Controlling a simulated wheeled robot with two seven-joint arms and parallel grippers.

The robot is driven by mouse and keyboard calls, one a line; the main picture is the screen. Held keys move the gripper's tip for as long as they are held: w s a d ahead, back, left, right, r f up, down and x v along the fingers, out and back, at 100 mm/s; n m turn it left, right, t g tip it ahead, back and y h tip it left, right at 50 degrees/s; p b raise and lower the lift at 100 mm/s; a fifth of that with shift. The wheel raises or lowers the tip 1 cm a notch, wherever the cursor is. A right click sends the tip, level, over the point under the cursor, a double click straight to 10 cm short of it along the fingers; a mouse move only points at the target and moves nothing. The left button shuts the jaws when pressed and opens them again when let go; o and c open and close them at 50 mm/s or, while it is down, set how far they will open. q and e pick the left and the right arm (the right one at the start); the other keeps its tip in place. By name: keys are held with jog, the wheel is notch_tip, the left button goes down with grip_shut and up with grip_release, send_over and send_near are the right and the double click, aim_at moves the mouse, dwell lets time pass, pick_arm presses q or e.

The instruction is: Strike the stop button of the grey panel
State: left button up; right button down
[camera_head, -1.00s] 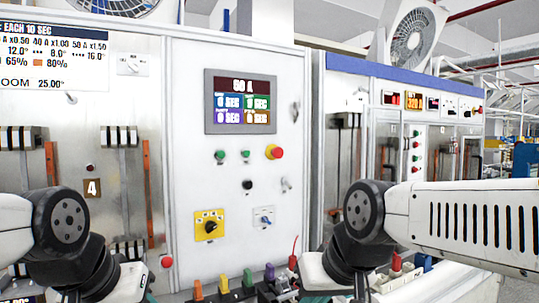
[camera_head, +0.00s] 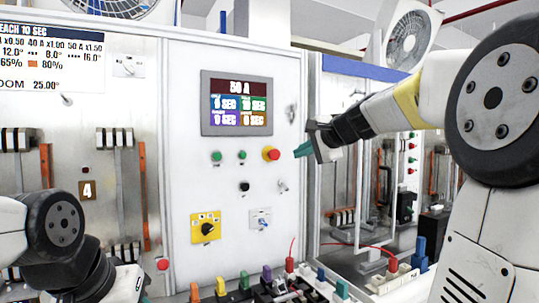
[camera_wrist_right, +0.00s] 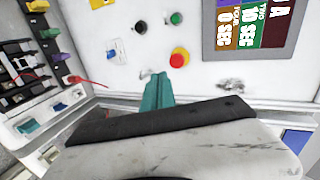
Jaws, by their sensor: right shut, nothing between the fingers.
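The grey panel (camera_head: 180,200) stands in front of me. Its stop button (camera_head: 271,154), a red mushroom on a yellow ring, sits below the screen, right of two green buttons. My right gripper (camera_head: 303,150) has its teal fingers shut and empty. In the head view it is just right of the stop button, with a visible gap. In the right wrist view the fingers (camera_wrist_right: 157,90) point towards the panel and the stop button (camera_wrist_right: 179,58) shows just beyond their tips, uncovered. My left gripper (camera_head: 132,286) is low at the left, its fingers mostly cut off.
A screen (camera_head: 237,104) is above the buttons. A black button (camera_head: 244,186), a yellow rotary switch (camera_head: 206,228) and a small toggle (camera_head: 283,186) are below. Coloured terminals (camera_head: 245,281) line the bench beneath. A second cabinet (camera_head: 340,110) stands behind my right arm.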

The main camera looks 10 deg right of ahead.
jog(key=shift+w+d+r+m+t, duration=0.3)
jog(key=shift+w+d+r+m, duration=0.3)
jog(key=shift+w+d+r, duration=0.25)
jog(key=shift+w+a, duration=0.1)
jog(key=shift+a, duration=0.05)
send_near(276, 155)
jog(key=x, duration=0.5)
jog(key=shift+a+f, duration=0.1)
jog(key=shift+f, duration=0.25)
jog(key=shift+w+a, duration=0.2)
jog(key=shift+w, duration=0.45)
